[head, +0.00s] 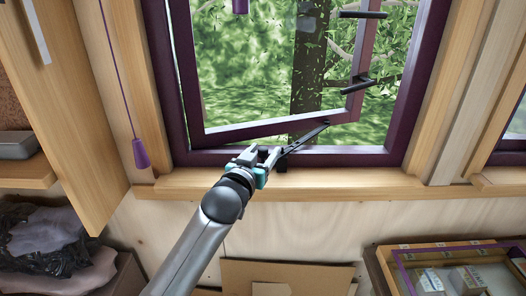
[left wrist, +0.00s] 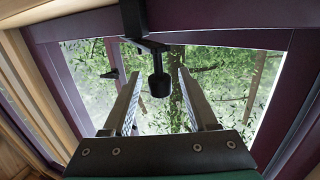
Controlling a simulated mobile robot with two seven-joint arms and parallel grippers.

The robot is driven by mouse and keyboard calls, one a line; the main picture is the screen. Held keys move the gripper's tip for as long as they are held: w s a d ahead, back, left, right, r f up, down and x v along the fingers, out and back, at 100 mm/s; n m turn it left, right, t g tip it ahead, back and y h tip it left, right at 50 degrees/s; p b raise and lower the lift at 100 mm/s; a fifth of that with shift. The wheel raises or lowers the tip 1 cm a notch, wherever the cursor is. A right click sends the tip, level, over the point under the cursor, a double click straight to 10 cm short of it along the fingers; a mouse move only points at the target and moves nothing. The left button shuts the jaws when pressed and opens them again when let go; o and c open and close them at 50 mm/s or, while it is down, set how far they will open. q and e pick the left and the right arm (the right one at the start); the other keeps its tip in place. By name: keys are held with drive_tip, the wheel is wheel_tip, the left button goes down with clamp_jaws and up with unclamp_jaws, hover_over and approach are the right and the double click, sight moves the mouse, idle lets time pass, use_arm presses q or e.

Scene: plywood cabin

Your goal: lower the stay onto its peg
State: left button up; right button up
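The black stay (head: 303,140) slants from the lower rail of the open purple casement (head: 265,129) down to the left, towards my left gripper (head: 266,156). In the left wrist view my left gripper (left wrist: 160,95) is open. A dark round knob (left wrist: 160,85) on a black bar (left wrist: 133,18) shows between its two fingers, with a gap visible on each side. I cannot tell whether the knob is level with the fingertips. A small black fitting (head: 283,162) sits on the bottom of the window frame just right of the gripper. The peg is not clearly made out. My right gripper is not in view.
A purple cord pull (head: 141,153) hangs left of the window. Black catches (head: 357,84) stick out from the casement's right side. The wooden sill (head: 340,183) is clear to the right of my arm. A divided wooden box (head: 450,262) stands at lower right.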

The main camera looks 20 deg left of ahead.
use_arm(q)
drive_tip(key=shift+r, duration=0.15)
drive_tip(key=s+r, duration=0.1)
drive_tip(key=s, duration=1.4)
drive_tip(key=shift+a, duration=0.45)
wheel_tip(320, 180, down, 22)
drive_tip(key=g+b, duration=0.3)
drive_tip(key=g, duration=0.1)
drive_tip(key=s+a+f+g+b, duration=0.15)
drive_tip(key=s+f, duration=0.25)
drive_tip(key=f, duration=0.8)
drive_tip(key=s+f+g+b, duration=0.2)
drive_tip(key=s+f+g, duration=0.15)
drive_tip(key=f, duration=0.75)
drive_tip(key=s+f+m+g+b, duration=0.1)
drive_tip(key=s+f+g+b, duration=0.1)
drive_tip(key=s+f, duration=1)
drive_tip(key=s+f+g+y+b, duration=0.1)
drive_tip(key=s+f+g, duration=0.4)
drive_tip(key=s+f, duration=0.7)
drive_tip(key=s+b, duration=0.1)
drive_tip(key=s, duration=0.7)
drive_tip(key=shift+d+m, duration=0.2)
drive_tip(key=shift+m, duration=0.2)
